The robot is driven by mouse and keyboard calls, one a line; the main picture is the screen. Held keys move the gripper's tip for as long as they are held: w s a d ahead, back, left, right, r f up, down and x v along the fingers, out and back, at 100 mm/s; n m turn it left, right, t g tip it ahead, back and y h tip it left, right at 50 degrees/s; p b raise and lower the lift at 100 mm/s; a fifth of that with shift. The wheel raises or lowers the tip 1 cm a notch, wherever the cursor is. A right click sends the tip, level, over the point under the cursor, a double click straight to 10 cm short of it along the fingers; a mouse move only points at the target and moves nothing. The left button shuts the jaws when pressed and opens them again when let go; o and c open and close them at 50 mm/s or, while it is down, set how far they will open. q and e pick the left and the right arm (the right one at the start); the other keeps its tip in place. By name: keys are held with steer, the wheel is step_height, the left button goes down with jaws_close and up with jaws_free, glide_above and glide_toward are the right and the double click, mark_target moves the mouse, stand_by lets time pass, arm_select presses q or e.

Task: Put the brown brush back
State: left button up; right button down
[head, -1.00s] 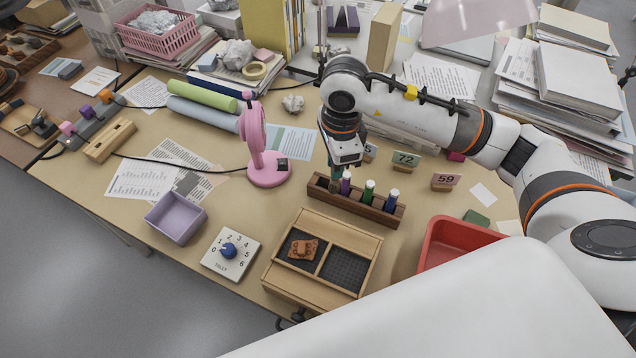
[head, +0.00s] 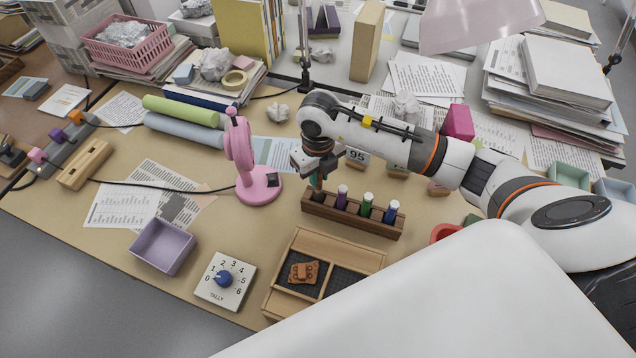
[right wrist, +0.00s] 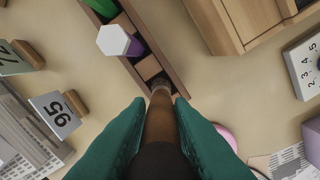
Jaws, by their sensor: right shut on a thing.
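My right gripper (head: 316,183) is shut on the brown brush (right wrist: 160,118), whose handle runs between the teal fingers in the right wrist view. It is over the left end of the long wooden rack (head: 372,225). The brush's dark lower end (right wrist: 161,84) overlaps the end slot of the rack in the right wrist view; I cannot tell how deep it sits. The rack also holds a purple item (head: 341,199), a green item (head: 366,206) and a blue item (head: 391,213), each standing upright. My left gripper is not in view.
A pink fan-like stand (head: 258,190) is close left of the rack. In front are a wooden tray (head: 335,246) with a brown sherd piece (head: 303,272), a dial box (head: 225,281) and a lilac bin (head: 163,247).

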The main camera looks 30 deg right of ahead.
step_height(320, 180, down, 4)
steer(key=shift+r+p, duration=0.1)
steer(key=shift+p, duration=0.2)
steer(key=shift+f, duration=0.25)
steer(key=c, duration=1.3)
jaws_free()
steer(key=shift+r, duration=0.1)
steer(key=shift+w+r, duration=0.1)
steer(key=shift+r, duration=0.2)
steer(key=r+b, duration=0.1)
steer(key=r, duration=0.4)
steer(key=r+b, duration=0.1)
steer(key=r, duration=0.5)
steer(key=shift+s+a+r, duration=0.1)
steer(key=shift+s+r, duration=0.1)
steer(key=shift+r, duration=0.05)
